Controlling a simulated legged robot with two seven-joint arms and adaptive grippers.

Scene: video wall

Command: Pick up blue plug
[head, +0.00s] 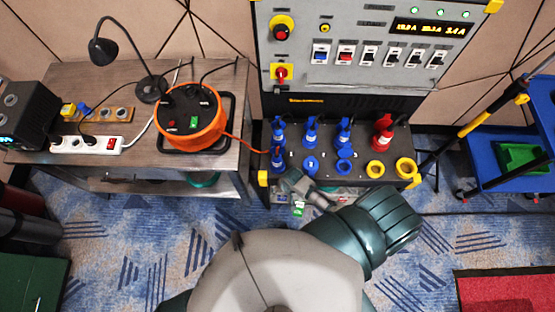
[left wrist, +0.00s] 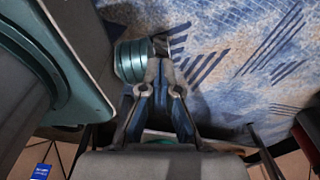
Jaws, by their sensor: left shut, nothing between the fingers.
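Several blue plugs stand in a row on the black front of the panel in the head view: a left one (head: 278,133), a middle one (head: 311,130) and a right one (head: 343,132). My left gripper (left wrist: 161,90) is shut and empty in the left wrist view, over the carpet. It is not seen in the head view.
A red plug (head: 383,136) and yellow rings (head: 375,170) are right of the blue ones. A metal table (head: 230,120) at left holds an orange cable reel (head: 205,135), a lamp (head: 103,50) and a power strip (head: 85,145). A blue cart (head: 490,150) stands at right.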

